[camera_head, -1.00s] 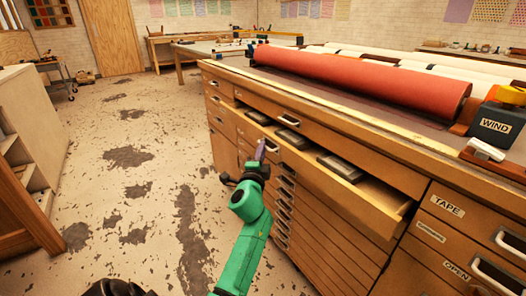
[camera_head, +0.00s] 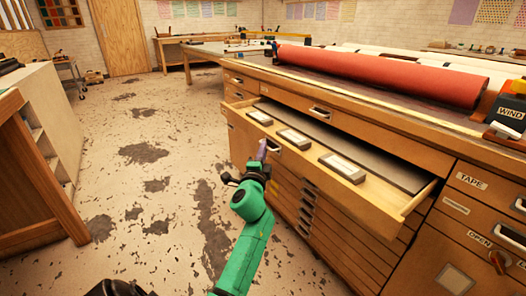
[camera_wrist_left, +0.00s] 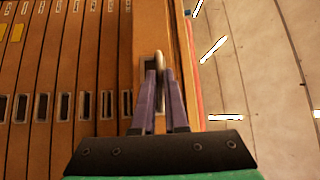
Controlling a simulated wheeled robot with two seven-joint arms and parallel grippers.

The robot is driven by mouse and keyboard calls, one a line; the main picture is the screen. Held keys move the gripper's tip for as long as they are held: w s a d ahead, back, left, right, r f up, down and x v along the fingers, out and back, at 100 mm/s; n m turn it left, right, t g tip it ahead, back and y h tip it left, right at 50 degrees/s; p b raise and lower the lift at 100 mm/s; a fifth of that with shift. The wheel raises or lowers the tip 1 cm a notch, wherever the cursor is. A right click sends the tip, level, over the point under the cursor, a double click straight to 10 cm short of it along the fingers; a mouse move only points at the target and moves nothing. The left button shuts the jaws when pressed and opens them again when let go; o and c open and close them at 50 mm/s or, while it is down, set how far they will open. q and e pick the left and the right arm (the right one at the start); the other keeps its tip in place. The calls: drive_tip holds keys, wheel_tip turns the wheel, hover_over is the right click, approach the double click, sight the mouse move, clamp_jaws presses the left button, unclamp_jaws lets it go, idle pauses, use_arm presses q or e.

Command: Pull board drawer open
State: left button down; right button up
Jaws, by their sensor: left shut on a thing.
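The wide wooden board drawer (camera_head: 345,203) stands well out of the cabinet (camera_head: 380,132) in the head view. A long grey board and several small pale-topped grey blocks lie inside it. My left gripper (camera_head: 263,147) is at the drawer's front, shut on its pull handle (camera_head: 274,145). In the left wrist view the purple fingers (camera_wrist_left: 160,80) are closed together over the handle (camera_wrist_left: 150,62), partly hiding it.
Below the drawer is a stack of shut shallow drawers with handles (camera_head: 307,208). A red roll (camera_head: 385,75) lies on the cabinet top. Labelled drawers, including TAPE (camera_head: 471,182), are at right. Stained floor (camera_head: 150,205) is open at left, before a pale shelf unit (camera_head: 45,110).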

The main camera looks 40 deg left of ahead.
use_arm(q)
drive_tip(key=shift+a, duration=0.1)
drive_tip(key=c, duration=0.9)
unclamp_jaws()
drive_tip(key=shift+c, duration=0.2)
drive_tip(key=b+v, duration=0.1)
drive_tip(key=v, duration=1.3)
drive_tip(key=shift+s+b, duration=0.2)
drive_tip(key=shift+b, duration=0.2)
use_arm(e)
drive_tip(key=r, duration=0.1)
drive_tip(key=w+r, duration=0.1)
drive_tip(key=a+r, duration=0.1)
drive_tip(key=r, duration=0.1)
drive_tip(key=shift+w, duration=0.25)
use_arm(q)
drive_tip(key=shift+f, duration=0.1)
